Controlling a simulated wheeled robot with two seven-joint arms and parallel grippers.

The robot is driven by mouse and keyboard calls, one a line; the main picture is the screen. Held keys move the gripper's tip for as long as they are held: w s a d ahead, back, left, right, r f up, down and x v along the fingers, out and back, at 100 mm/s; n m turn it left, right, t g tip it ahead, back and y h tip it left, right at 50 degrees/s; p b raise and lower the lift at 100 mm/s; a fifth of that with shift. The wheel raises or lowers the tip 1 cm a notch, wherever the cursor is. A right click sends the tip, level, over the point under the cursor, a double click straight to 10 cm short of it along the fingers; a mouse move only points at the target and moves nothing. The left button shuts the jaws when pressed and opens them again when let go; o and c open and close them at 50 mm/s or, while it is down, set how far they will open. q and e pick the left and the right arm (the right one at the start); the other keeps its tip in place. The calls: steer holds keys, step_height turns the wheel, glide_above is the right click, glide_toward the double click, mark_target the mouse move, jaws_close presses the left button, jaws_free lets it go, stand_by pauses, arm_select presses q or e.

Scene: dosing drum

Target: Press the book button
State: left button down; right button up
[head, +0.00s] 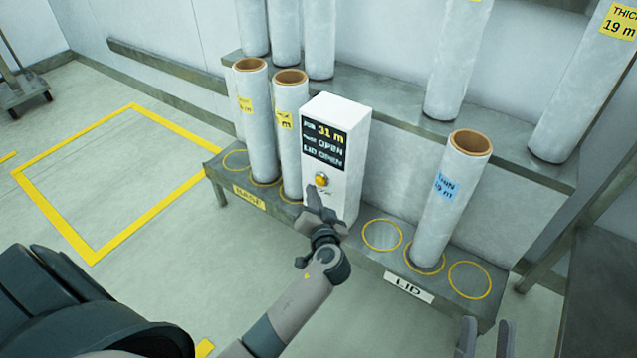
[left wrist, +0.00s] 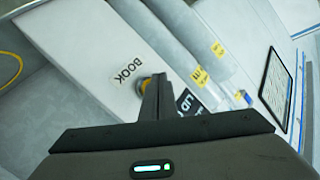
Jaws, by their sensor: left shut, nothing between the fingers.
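A white console box (head: 330,200) stands upright on the grey shelf, with a dark display reading 31 m, OPEN and LID OPEN. The round yellow book button (head: 321,179) is on its front below the display. In the left wrist view the button (left wrist: 142,86) is partly hidden behind my fingers, next to the printed word BOOK. My left gripper (head: 313,192) is shut and empty, its tips just below the button in the head view. I cannot tell whether they touch it. My right gripper (head: 487,336) is open and empty at the bottom right.
Two white tubes (head: 262,130) stand left of the box on the BASE side. Another tube (head: 448,200) with a blue label stands right, among yellow rings by the LID sign (head: 408,288). More tubes stand on the upper shelf (head: 400,100). The floor at left is mostly clear.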

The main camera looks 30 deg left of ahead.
arm_select(q)
steer(key=shift+w, duration=0.1)
stand_by(0.6)
steer(key=shift+w, duration=0.35)
steer(key=shift+w+d+b, duration=0.1)
steer(key=shift+w+b, duration=0.35)
steer(key=shift+w, duration=0.05)
stand_by(0.9)
steer(key=shift+s, duration=0.9)
steer(key=shift+s, duration=0.15)
steer(key=s, duration=0.3)
steer(key=s+p, duration=0.1)
steer(key=shift+s+a, duration=0.25)
steer(key=shift+s, duration=0.15)
stand_by(0.9)
